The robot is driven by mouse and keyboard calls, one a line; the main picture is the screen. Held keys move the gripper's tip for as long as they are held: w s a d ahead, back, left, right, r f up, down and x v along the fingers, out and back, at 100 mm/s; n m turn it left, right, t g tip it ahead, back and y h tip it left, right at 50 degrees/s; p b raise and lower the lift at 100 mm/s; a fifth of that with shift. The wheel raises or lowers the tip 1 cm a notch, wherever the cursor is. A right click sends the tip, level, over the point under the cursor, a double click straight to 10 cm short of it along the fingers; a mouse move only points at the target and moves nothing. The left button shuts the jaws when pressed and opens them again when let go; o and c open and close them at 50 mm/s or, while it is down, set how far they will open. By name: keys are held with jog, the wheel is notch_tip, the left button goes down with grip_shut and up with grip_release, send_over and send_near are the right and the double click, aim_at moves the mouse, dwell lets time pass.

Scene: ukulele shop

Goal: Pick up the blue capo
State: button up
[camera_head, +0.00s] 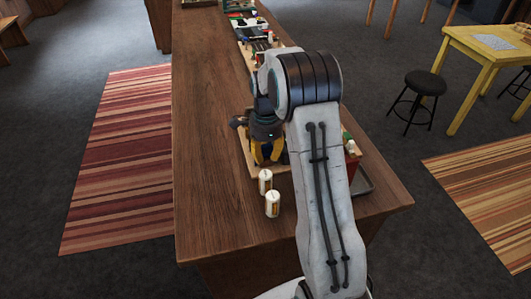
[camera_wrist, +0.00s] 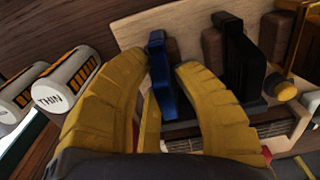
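The blue capo (camera_wrist: 159,72) stands upright against a light wooden rack (camera_wrist: 130,28) in the wrist view. My gripper (camera_wrist: 163,72) is open, with its two yellow fingers on either side of the blue capo. I cannot tell whether either finger touches it. The lower part of the capo is partly hidden by a yellow gripper part. In the head view my gripper (camera_head: 266,151) points down over the counter, and my arm hides much of the rack. I cannot make out the blue capo there.
A black capo (camera_wrist: 240,60) stands right of the blue one.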

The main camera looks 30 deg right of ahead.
grip_shut()
jog(key=shift+r, duration=0.1)
